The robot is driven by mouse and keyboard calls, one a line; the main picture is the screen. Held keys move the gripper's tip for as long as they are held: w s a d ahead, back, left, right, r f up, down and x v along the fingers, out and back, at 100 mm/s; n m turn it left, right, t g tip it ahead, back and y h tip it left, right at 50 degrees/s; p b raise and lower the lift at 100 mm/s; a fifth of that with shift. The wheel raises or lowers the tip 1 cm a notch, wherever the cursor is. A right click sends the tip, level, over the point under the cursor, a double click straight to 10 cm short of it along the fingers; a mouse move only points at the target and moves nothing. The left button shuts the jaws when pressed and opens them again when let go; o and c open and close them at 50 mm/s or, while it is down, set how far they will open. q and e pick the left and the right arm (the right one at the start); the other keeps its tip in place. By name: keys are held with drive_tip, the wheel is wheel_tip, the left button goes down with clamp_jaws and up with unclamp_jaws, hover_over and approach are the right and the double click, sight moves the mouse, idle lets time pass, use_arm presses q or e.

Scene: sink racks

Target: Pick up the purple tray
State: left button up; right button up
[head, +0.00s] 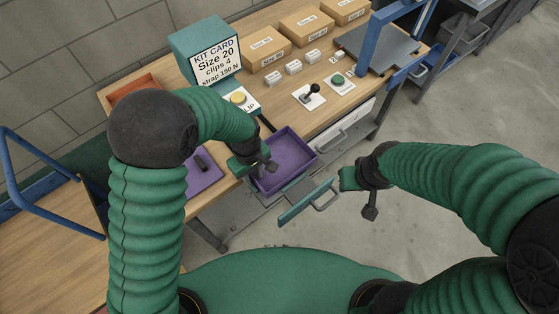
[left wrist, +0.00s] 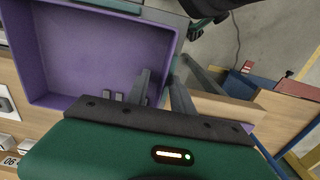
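A deep purple box-like tray (head: 290,150) lies behind a teal drawer front (head: 296,210) in the head view. It fills the upper left of the left wrist view (left wrist: 90,50). A flatter purple tray (head: 207,180) lies on the bench, with a dark item on it, partly behind my left arm. My left gripper (head: 262,166) is at the deep tray's left side. Its fingers (left wrist: 161,75) are apart, apparently one on each side of the tray wall; contact is unclear. My right gripper (head: 345,180) is near the drawer handle; its fingers are unclear.
The wooden bench (head: 290,90) carries a kit card box (head: 205,50), cardboard boxes (head: 268,50), a joystick (head: 311,92) and buttons. A blue frame (head: 375,40) stands at the bench's far end. Open floor (head: 430,120) lies right of the bench.

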use_arm(q)
drive_tip(key=shift+a, duration=0.4)
drive_tip(key=shift+c, duration=1.4)
drive_tip(key=shift+s, duration=0.1)
clamp_jaws()
drive_tip(key=shift+d, duration=0.45)
drive_tip(key=shift+a, duration=0.25)
drive_tip(key=shift+d, duration=0.1)
